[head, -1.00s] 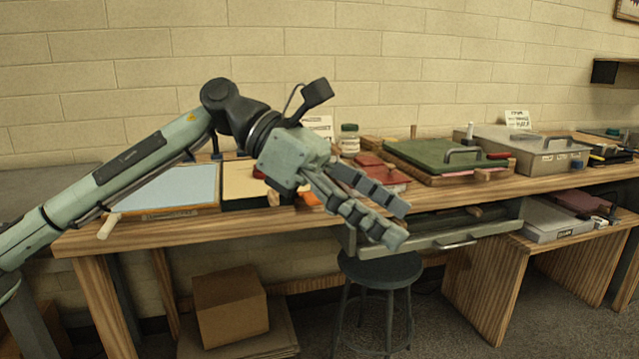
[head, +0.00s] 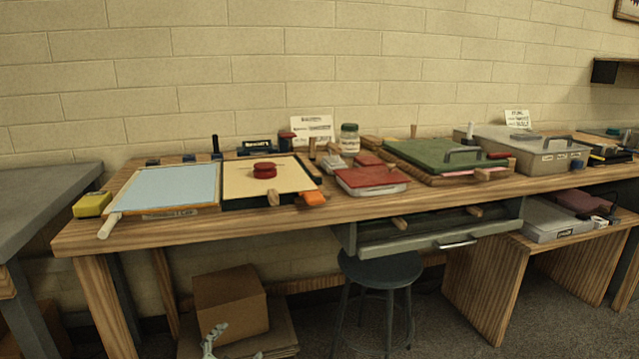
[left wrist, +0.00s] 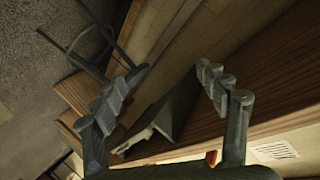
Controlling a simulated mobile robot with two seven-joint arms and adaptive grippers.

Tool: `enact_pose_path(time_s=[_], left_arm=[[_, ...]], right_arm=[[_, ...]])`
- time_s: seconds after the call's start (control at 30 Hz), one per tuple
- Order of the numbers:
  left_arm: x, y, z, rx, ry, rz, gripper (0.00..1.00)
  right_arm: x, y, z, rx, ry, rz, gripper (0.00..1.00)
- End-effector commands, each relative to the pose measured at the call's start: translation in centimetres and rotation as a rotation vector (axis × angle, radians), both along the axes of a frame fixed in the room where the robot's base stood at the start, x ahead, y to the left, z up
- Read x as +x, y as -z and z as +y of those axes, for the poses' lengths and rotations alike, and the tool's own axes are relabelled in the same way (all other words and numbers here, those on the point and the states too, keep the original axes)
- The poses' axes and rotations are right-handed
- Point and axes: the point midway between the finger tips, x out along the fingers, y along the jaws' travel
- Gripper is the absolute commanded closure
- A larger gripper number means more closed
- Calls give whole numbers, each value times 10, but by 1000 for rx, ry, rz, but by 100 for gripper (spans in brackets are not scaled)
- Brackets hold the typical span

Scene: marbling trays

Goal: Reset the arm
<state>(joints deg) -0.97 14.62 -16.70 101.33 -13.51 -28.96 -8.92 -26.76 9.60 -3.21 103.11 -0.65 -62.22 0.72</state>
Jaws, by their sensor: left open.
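My left gripper (left wrist: 172,78) is open, with its two fingers spread apart and nothing between them in the left wrist view. In the head view only a small pale part of my left arm or gripper (head: 212,338) shows at the bottom edge, low in front of the cardboard box and below the bench top. The rest of that arm is out of the head view. My right gripper is in neither view.
The wooden bench (head: 250,222) holds a blue tray (head: 165,188), a cream tray (head: 240,180) with a red round thing (head: 264,170), and a green board (head: 440,155). A drawer (head: 440,236) stands partly open above a stool (head: 380,268). A cardboard box (head: 230,305) sits below.

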Motion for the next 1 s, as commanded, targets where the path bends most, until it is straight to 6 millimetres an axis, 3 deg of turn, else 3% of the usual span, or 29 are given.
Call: enact_pose_path(time_s=[0.03,0.1,0.17,0.3,0.4,0.53,0.63,1.0], left_arm=[[-23,34,13,-32,-52,98,26],[-54,75,29,-72,-123,223,26],[-85,107,43,-104,-182,329,26],[-165,172,68,-168,-322,569,26],[-221,205,81,-201,-411,718,26],[-278,230,90,-229,-495,856,26],[-299,237,94,-239,-528,907,26],[-299,237,94,-239,-528,907,26]], right_arm=[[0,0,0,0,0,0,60],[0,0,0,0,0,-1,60],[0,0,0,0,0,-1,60],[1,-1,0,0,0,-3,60],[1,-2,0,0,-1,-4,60],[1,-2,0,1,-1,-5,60],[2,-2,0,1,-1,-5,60],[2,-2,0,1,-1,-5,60]])
